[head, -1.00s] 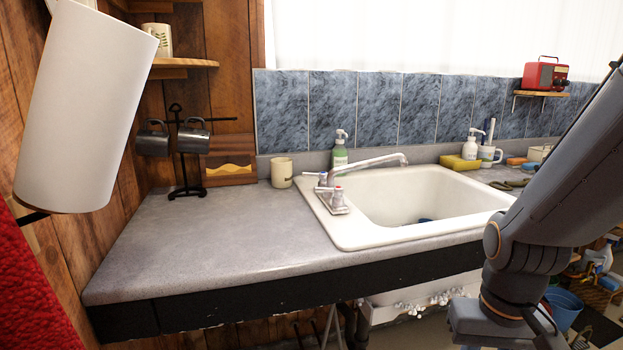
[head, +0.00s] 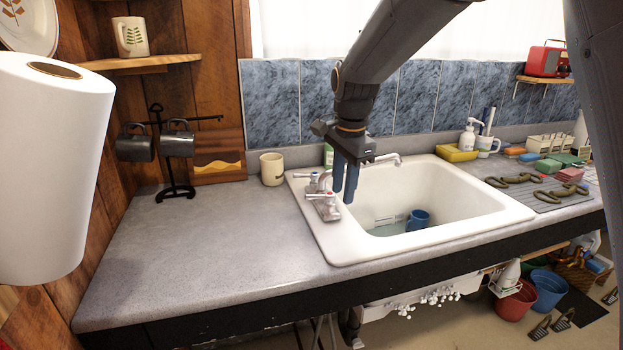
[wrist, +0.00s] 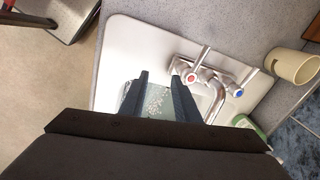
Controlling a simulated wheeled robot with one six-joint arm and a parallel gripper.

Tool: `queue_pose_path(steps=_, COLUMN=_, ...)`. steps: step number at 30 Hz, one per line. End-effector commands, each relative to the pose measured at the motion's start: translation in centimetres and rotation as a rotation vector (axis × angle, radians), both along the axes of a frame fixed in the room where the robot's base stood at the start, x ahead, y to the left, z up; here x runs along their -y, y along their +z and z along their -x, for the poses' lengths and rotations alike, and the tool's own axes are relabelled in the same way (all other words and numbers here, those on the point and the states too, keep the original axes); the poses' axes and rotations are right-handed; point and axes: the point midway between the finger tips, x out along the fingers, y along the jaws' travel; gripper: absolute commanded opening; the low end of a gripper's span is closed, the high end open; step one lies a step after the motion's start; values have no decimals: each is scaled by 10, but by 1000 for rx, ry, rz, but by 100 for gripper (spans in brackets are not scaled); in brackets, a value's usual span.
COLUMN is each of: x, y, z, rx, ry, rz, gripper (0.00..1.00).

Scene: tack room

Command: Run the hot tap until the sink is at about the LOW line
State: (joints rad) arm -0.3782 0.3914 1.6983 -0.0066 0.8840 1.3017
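The white sink (head: 470,208) is set in the counter. Its floor has a pale greenish tint like shallow water, and a blue mug (head: 417,220) sits there. Faint marks show on the inner wall, but I cannot read the LOW line. The tap's spout (head: 385,160) reaches over the basin; I see no clear stream. The red-dotted hot handle (wrist: 190,78) is nearer the counter front than the blue-dotted cold handle (wrist: 239,93). My gripper (head: 343,198) points down beside the hot handle, its fingers apart and empty. Pale specks show between the fingers in the wrist view.
A cream cup (head: 271,169) stands behind the tap, with a mug rack (head: 172,150) to the left. A green bottle (head: 328,156) is partly hidden behind my gripper. A yellow sponge (head: 456,153) lies behind the sink. The left counter (head: 190,240) is clear.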

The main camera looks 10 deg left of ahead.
Motion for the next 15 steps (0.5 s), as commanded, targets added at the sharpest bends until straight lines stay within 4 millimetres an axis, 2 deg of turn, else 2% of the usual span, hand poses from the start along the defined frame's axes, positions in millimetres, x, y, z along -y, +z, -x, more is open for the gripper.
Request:
queue_pose_path(steps=1, x=-24, y=14, z=-8, rx=3, ry=-50, rz=-15, gripper=29)
queue_pose_path(steps=3, x=-46, y=26, z=-16, rx=3, ry=-120, rz=-33, gripper=29)
queue_pose_path(steps=6, x=-66, y=37, z=-21, rx=3, ry=-185, rz=-50, gripper=29)
queue_pose_path(steps=10, x=-76, y=37, z=-25, rx=2, ry=-222, rz=-59, gripper=29)
queue_pose_path(steps=15, x=-77, y=15, z=-28, rx=0, ry=-224, rz=-58, gripper=29)
